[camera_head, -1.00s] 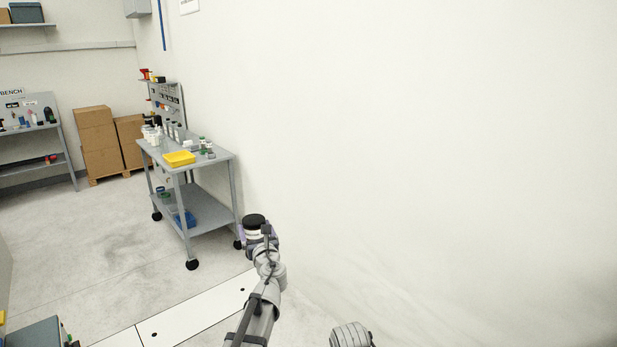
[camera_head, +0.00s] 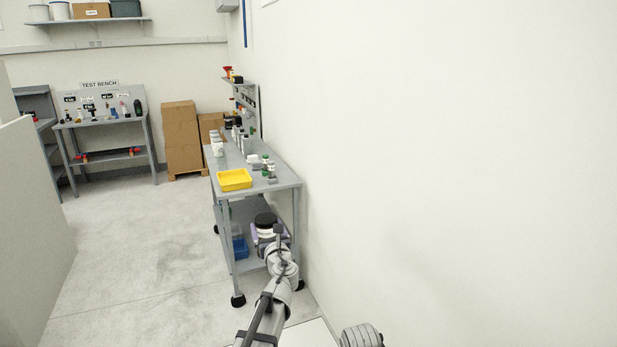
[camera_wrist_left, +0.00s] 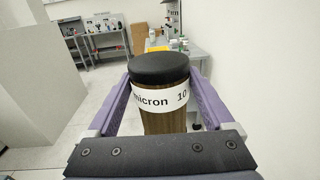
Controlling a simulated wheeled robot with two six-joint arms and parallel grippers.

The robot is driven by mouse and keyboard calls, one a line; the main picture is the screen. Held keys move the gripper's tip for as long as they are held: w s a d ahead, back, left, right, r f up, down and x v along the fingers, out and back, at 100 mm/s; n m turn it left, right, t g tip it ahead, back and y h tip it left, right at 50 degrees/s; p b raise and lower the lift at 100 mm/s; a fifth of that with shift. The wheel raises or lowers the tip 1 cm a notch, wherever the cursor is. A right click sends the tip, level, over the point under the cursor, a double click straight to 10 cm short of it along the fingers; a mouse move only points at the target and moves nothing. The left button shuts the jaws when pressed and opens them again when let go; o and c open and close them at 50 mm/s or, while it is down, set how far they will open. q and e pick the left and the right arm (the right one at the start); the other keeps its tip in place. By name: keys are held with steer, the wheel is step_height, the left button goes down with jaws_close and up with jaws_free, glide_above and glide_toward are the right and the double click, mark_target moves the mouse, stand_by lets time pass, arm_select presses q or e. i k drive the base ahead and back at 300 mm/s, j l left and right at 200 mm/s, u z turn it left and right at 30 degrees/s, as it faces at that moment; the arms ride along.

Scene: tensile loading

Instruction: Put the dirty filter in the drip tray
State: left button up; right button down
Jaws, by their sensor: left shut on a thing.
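My left gripper (camera_head: 268,236) is shut on the dirty filter, a brown cylinder with a black cap and a white label reading "micron 10". In the left wrist view the filter (camera_wrist_left: 162,88) stands upright between the purple fingers. In the head view the filter's black cap (camera_head: 265,219) shows in front of the cart's lower part. A yellow tray (camera_head: 235,180), which looks like the drip tray, sits on the near left part of the cart's top. It is beyond and above the gripper in the picture. My right gripper is not in view.
The grey wheeled cart (camera_head: 285,180) carries several bottles and small parts and has a blue bin (camera_head: 240,248) on its lower shelf. A white wall runs along the right. Cardboard boxes (camera_head: 181,140) and a test bench (camera_head: 100,121) stand farther back. Floor left of the cart is clear.

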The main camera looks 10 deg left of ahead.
mark_target(234, 180)
steer(key=i+j+u, duration=0.15)
steer(key=i+u, duration=0.3)
steer(key=i, duration=0.3)
steer(key=i+l+u, duration=0.1)
steer(key=i+u, duration=0.35)
steer(key=i, duration=0.3)
steer(key=i+z, duration=0.5)
steer(key=i, duration=0.25)
steer(key=i+j+z, duration=0.15)
steer(key=i+z, duration=0.3)
steer(key=i, duration=0.3)
